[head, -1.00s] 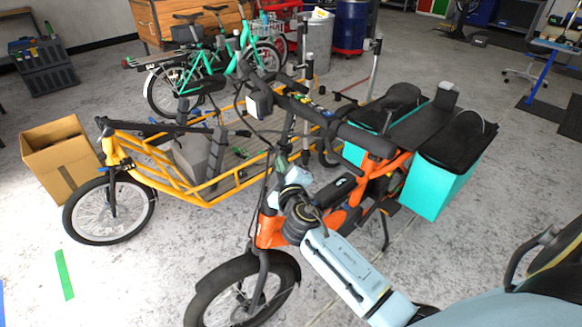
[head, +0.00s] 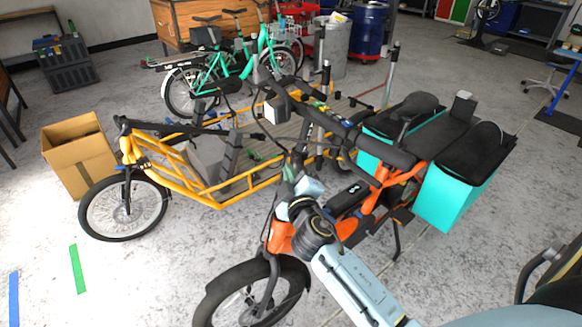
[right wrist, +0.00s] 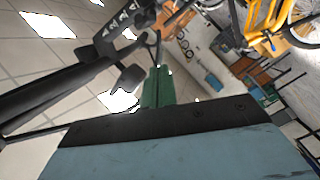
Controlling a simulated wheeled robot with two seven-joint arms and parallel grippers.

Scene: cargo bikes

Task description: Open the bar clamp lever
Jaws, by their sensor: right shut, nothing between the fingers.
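The orange cargo bike (head: 283,236) stands in front of me with its black handlebar (head: 385,148) above the frame. My right arm reaches up from the lower right to the front of this bike. My right gripper (head: 290,172) is shut and empty, near and below the handlebar. In the right wrist view its green fingers (right wrist: 157,88) are together, with black handlebar parts (right wrist: 60,92) beside them on the left. I cannot clearly pick out the bar clamp lever among these dark parts, nor tell whether the fingers touch anything. My left gripper is out of view.
A yellow cargo bike (head: 185,190) stands close behind the orange one. Turquoise panniers (head: 440,200) hang at the orange bike's rear. A cardboard box (head: 78,160) is at the left. Green bikes (head: 235,70) stand at the back. The floor at front left is clear except for tape strips.

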